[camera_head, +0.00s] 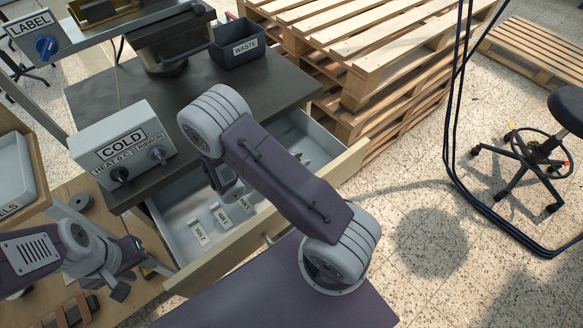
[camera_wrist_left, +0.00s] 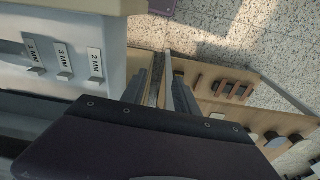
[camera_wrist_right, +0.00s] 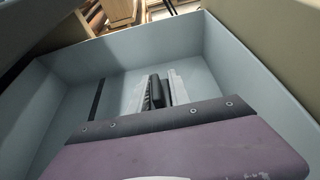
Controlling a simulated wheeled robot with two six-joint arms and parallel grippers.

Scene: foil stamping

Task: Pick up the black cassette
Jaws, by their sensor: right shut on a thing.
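The black cassette (camera_wrist_right: 154,92) shows in the right wrist view, upright between the two pale fingers of my right gripper (camera_wrist_right: 158,92), which is shut on it inside the grey drawer (camera_wrist_right: 215,45). In the head view my right arm reaches into the open drawer (camera_head: 182,236), and its forearm hides the cassette and the fingertips. My left gripper (camera_head: 122,278) is outside the drawer, low at the left. In the left wrist view its fingers (camera_wrist_left: 166,82) stand slightly apart with nothing seen between them.
Small holders labelled in MM (camera_head: 222,216) stand in the drawer. The COLD control box (camera_head: 124,148) and a WASTE bin (camera_head: 238,46) are on the dark tabletop. Wooden pallets (camera_head: 375,60) are stacked behind, to the right.

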